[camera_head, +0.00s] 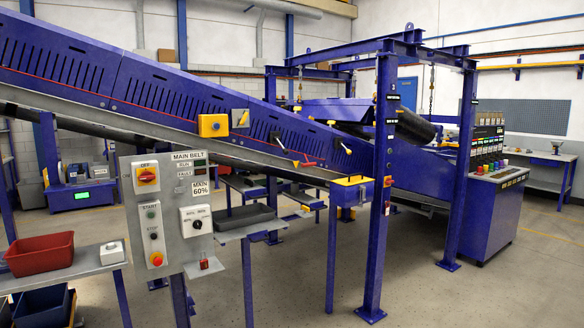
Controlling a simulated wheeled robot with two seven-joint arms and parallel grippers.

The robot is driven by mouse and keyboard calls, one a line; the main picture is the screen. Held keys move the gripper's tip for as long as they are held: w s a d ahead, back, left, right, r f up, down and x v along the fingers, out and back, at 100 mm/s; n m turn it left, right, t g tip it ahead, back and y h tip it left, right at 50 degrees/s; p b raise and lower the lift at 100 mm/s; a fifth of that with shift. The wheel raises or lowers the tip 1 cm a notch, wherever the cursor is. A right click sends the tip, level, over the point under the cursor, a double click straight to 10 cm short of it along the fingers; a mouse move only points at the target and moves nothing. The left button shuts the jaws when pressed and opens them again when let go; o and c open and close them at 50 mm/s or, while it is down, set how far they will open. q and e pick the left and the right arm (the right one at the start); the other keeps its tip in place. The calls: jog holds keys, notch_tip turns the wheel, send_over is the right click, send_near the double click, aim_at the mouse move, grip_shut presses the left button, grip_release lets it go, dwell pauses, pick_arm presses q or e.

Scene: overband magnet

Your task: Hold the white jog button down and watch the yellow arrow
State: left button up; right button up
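A grey control panel (165,215) marked MAIN BELT stands at the front left. It has a red and yellow rotary switch (147,177) at OFF, and a button strip (151,235) with START and STOP labels and a red mushroom button (156,259). A white box with a black dial (196,221) sits beside the strip. I cannot pick out a white jog button for certain. A small grey plate with a yellow pointer (241,118), possibly the yellow arrow, is on the blue conveyor side (160,95). Neither of my grippers is in view.
A blue frame (385,180) stands over the conveyor, with a console (487,150) of coloured buttons to its right. A bench with a red tray (40,254) is at the left. Open floor (440,295) lies at front right.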

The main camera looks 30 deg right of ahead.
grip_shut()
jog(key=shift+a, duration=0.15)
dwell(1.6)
